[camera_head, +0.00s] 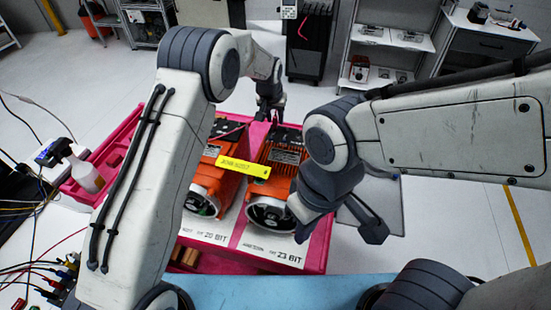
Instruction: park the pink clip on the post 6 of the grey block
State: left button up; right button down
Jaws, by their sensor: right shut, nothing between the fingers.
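I cannot pick out the pink clip or the grey block with its posts in the head view; my arms cover part of the scene. My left gripper (269,115) is small and dark at the far end of the orange motors, pointing down. Its fingers are too small to tell whether they are open or hold anything. My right gripper (374,234) is shut and empty, to the right of the pink tray, in front of a pale grey panel (386,197).
Loose cables lie at far left. A blue surface (270,291) is in front.

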pick_arm(q)
grip_shut()
jog(key=shift+r, duration=0.15)
jog(key=shift+r+p, duration=1.55)
jog(key=shift+r, duration=0.9)
